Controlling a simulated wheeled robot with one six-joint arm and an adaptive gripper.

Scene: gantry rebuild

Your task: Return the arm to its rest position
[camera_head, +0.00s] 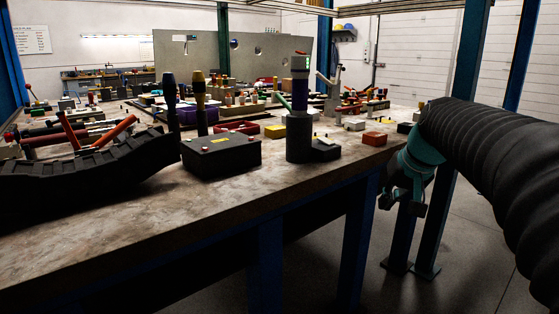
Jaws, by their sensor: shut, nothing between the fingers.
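My arm comes in from the right edge as a thick black ribbed sleeve, ending in a teal wrist. My gripper (403,203) hangs below that wrist, off the near right side of the workbench (225,208), pointing down. It is dark and small in the picture. Its fingers look close together, with nothing seen between them. It is apart from the things on the bench.
The bench bears a black box (222,157) with upright handles, a dark cylinder (299,138), a black curved tray (90,178) and several small parts. Blue posts (455,130) stand at the right. Open floor (455,270) lies below my arm.

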